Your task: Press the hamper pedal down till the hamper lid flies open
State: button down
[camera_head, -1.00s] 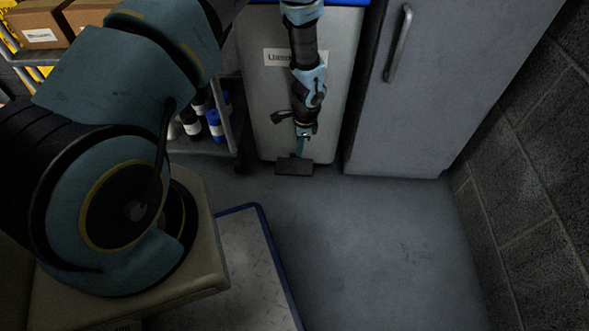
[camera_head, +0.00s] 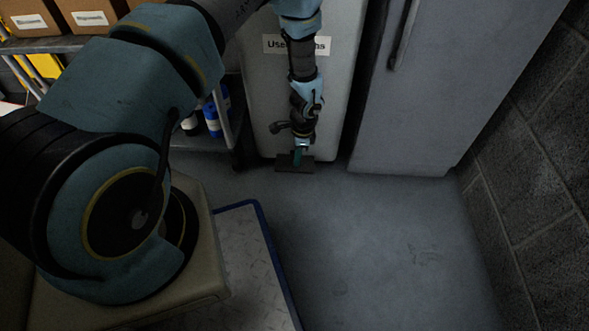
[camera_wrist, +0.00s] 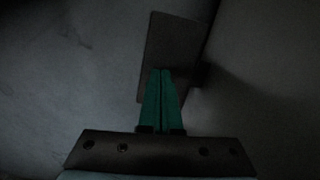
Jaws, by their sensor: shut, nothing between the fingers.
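The hamper (camera_head: 336,85) is a tall light-grey bin at the top middle of the head view, with a label partly reading "Use". Its dark pedal (camera_head: 306,167) sticks out at its base, just above the floor. My gripper (camera_head: 298,165) points down with its green fingers over the pedal. In the wrist view my gripper (camera_wrist: 162,72) has its two green fingers together, with nothing between them. Their tips overlap the dark pedal plate (camera_wrist: 176,38). I cannot tell for sure whether they touch it. The hamper lid is out of view.
A grey cabinet (camera_head: 425,90) with a handle stands right of the hamper. A shelf cart (camera_head: 235,130) with bottles and cardboard boxes (camera_head: 95,15) stands left. A block wall (camera_head: 535,150) bounds the right. The floor (camera_head: 370,240) in front is clear.

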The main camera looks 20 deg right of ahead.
aim_at(306, 165)
dwell(0.3)
jog(key=shift+f+b, duration=0.85)
jog(key=shift+f, duration=0.65)
jog(key=shift+r, duration=0.1)
jog(key=shift+s, duration=0.1)
jog(key=shift+s+d+r+p, duration=0.2)
jog(key=shift+d+r, duration=0.1)
jog(key=shift+d, duration=0.45)
jog(key=shift+s+d+r+p, duration=0.2)
jog(key=shift+d+r, duration=0.05)
jog(key=shift+d, duration=0.5)
notch_tip(306, 165, up, 11)
jog(key=p, duration=0.4)
jog(key=shift+s+d+f, duration=0.15)
jog(key=shift+d, duration=0.3)
